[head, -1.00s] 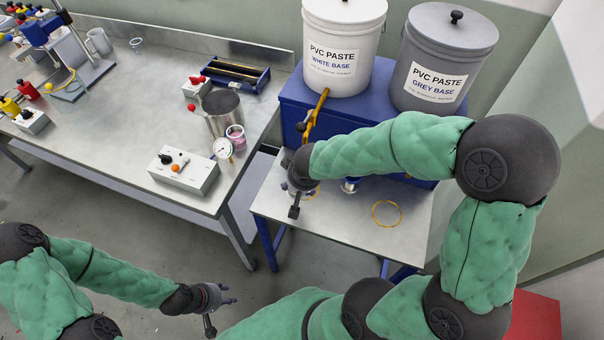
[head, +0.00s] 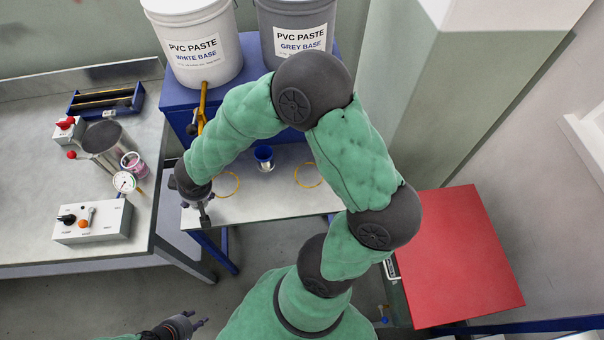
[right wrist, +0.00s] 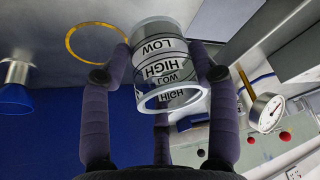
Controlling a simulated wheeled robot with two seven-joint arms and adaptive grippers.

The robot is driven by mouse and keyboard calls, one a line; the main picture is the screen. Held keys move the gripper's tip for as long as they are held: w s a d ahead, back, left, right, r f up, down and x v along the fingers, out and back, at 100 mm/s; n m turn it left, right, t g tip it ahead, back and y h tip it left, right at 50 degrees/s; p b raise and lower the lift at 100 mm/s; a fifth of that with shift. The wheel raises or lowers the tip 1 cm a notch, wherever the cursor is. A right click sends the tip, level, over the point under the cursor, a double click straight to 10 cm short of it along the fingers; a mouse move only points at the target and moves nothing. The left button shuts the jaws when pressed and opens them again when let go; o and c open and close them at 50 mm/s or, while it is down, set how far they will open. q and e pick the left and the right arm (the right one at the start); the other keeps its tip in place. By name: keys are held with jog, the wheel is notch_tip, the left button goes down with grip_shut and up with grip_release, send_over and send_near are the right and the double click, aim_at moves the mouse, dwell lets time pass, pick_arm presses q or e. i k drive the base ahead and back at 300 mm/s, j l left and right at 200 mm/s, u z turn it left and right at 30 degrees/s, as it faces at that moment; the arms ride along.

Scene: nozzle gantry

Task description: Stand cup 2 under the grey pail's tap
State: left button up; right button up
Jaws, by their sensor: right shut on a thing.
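A clear cup (right wrist: 168,70) with bands reading LOW and HIGH is between the fingers of my right gripper (right wrist: 165,78), which is shut on it. No number is legible on it. In the head view my right gripper (head: 204,212) is at the front left of the small table, left of the left yellow ring; the cup is hard to make out there. The grey pail (head: 296,32) stands on the blue stand; my right arm hides its tap. My left gripper (head: 192,322) is at the bottom edge, its fingers apart and empty.
The white pail (head: 198,45) has a yellow tap (head: 203,106). On the small table (head: 275,205) lie a left yellow ring (head: 227,184) and a right yellow ring (head: 308,175), with a blue-and-metal vessel (head: 264,157) between them. The workbench (head: 40,240) is at left, a red panel (head: 460,255) at right.

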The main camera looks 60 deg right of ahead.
aim_at(308, 175)
jog(key=i+j+z, duration=0.1)
jog(key=z, duration=1.1)
